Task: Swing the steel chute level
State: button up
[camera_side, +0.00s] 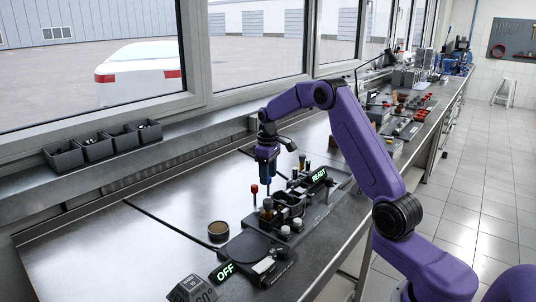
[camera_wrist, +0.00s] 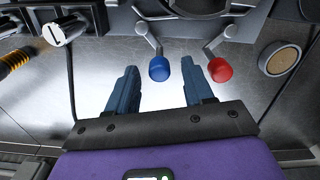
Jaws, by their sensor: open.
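My gripper (camera_side: 267,182) hangs over the bench fixture (camera_side: 290,205), pointing down, with its fingers apart. In the wrist view its two blue fingers (camera_wrist: 161,75) are spread with nothing clamped. A blue knob (camera_wrist: 159,69) on a bent metal lever shows in the gap between them. A red knob (camera_wrist: 220,70) on a similar lever is just right of the right finger; it also stands upright in the side view (camera_side: 254,189). I cannot tell which part is the steel chute, or its tilt.
A round tan-topped tin (camera_side: 218,230) sits left of the fixture. A black device with a lit OFF sign (camera_side: 225,271) is in front. A READY sign (camera_side: 320,175) stands behind. Several dark bins (camera_side: 95,147) line the sill.

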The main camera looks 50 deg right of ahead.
notch_tip(320, 180, up, 17)
dwell(0.5)
jog(key=shift+f, duration=0.1)
jog(key=s+a+f+n, duration=0.1)
jog(key=s+a+n, duration=0.1)
jog(key=s+a, duration=0.35)
jog(key=s+a+f+n, duration=0.1)
jog(key=s+a, duration=0.1)
jog(key=a, duration=0.7)
jog(key=s+a+n, duration=0.2)
jog(key=s+a, duration=0.2)
jog(key=a, duration=0.4)
jog(key=s+f+n, duration=0.2)
jog(key=s+f, duration=0.2)
jog(key=s, duration=1)
jog(key=s+f+n, duration=0.3)
jog(key=s+f, duration=0.2)
jog(key=s, duration=0.9)
jog(key=shift+s+a+f, duration=0.15)
jog(key=shift+s+a, duration=0.05)
jog(key=shift+a, duration=0.25)
